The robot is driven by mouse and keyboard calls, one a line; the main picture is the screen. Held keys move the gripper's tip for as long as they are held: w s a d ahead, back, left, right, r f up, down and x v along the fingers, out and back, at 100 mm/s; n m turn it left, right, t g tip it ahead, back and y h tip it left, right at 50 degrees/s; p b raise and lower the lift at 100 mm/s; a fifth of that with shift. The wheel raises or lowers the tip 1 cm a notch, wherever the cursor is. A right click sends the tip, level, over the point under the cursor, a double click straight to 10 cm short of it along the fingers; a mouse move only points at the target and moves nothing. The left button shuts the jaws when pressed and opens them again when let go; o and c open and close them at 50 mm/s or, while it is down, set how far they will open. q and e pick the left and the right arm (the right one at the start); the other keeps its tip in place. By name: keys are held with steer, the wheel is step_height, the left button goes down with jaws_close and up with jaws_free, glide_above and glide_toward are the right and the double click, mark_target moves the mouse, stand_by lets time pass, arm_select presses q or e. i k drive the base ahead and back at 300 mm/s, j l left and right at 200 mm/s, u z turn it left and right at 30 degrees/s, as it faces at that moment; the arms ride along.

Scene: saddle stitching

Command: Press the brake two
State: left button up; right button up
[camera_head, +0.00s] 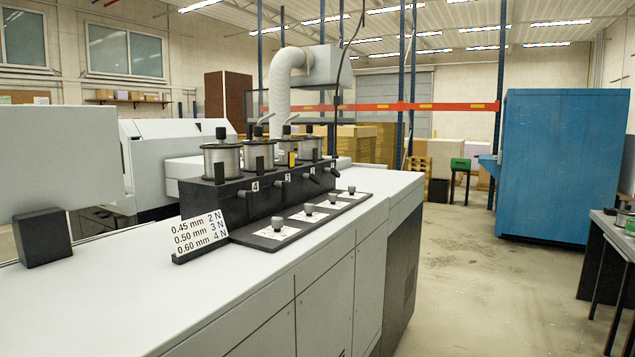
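A black stand (232,197) on the long white machine carries a row of wire spools; the nearest is a silver spool (222,160). Small number labels mark the stand's front: a 4 (255,185) nearest and a 3 (287,178) behind it. The labels farther back are too small to read surely, so I cannot tell which part is brake two. Dark levers (246,195) stick out of the stand. A row of grey knobs, the nearest being one knob (277,223), sits on white dials on a black plate (252,236). Neither of my grippers is in view.
A sign (200,236) lists 0.45 mm 2 N, 0.50 mm 3 N and 0.60 mm 4 N. A black block (42,238) stands on the machine at left. A blue cabinet (562,165) and a table (612,225) stand at right. The floor between is clear.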

mark_target(312, 177)
steer(key=i+l+u, duration=0.1)
steer(key=i+l, duration=0.25)
steer(key=l, duration=0.15)
steer(key=i+l+u, duration=0.15)
steer(key=i+l, duration=0.2)
steer(key=l, duration=0.2)
steer(key=i+l+u, duration=0.1)
steer(key=i+l, duration=0.2)
steer(key=l, duration=0.3)
steer(key=i+l+u, duration=0.1)
steer(key=i+l, duration=0.2)
steer(key=l, duration=0.3)
steer(key=i+l+u, duration=0.15)
steer(key=l, duration=0.45)
steer(key=i+l+u, duration=0.1)
steer(key=i+l, duration=0.25)
steer(key=l, duration=0.35)
steer(key=i+l+u, duration=0.15)
steer(key=l, duration=0.5)
steer(key=i+l+u, duration=0.1)
steer(key=i+l, duration=0.15)
steer(key=l, duration=0.45)
